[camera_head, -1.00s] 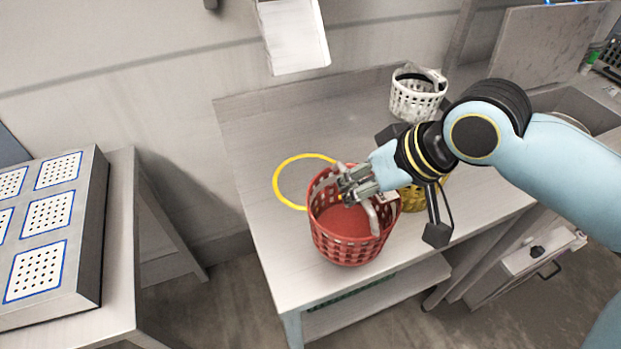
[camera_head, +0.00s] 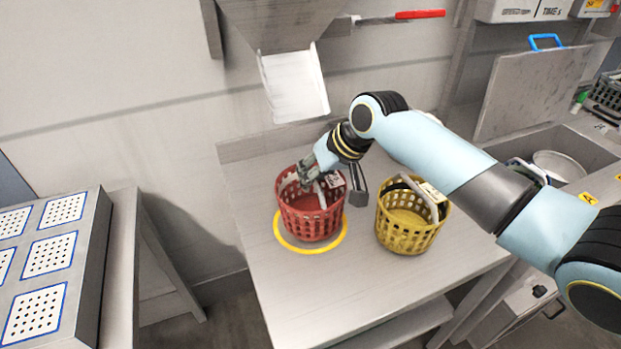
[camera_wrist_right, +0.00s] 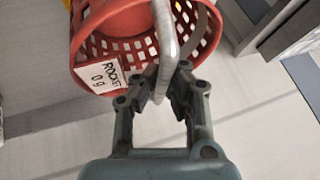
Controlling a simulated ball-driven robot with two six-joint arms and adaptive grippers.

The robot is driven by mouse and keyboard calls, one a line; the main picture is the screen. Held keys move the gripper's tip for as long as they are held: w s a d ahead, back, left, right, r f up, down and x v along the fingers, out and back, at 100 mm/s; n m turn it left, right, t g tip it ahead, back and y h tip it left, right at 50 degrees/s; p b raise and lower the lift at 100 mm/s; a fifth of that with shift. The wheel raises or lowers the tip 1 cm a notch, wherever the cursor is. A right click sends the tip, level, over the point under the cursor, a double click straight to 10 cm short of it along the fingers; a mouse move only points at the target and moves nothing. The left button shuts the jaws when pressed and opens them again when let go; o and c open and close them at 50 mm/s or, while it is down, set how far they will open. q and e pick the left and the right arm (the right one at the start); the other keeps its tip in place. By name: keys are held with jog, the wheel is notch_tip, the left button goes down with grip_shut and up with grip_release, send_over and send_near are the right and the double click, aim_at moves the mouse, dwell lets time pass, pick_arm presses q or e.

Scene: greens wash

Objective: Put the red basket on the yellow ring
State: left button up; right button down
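The red basket (camera_head: 312,222) is upright on the left part of the metal table, within the outline of the yellow ring (camera_head: 312,250). The ring's front and sides show around the basket's lower part; its back is hidden. I cannot tell whether the base touches the table. My right gripper (camera_head: 310,180) is at the basket's handle. In the right wrist view, its fingers (camera_wrist_right: 166,92) are closed around the grey handle (camera_wrist_right: 164,38), with the red basket (camera_wrist_right: 120,20) and its white "ROCKET 0 g" label beyond. My left gripper is not in view.
A yellow basket (camera_head: 405,232) stands to the right of the red one. A white chute (camera_head: 295,88) hangs above the table's back. A sink (camera_head: 580,150) lies at the right. The table's front is clear. A panel with white perforated plates (camera_head: 50,250) stands at the left.

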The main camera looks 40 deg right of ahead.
jog(key=shift+f, duration=0.55)
jog(key=shift+w, duration=0.1)
jog(key=c, duration=2)
grip_release()
jog(key=o, duration=0.5)
jog(key=shift+r, duration=0.1)
jog(key=v, duration=1.2)
jog(key=shift+p, duration=0.3)
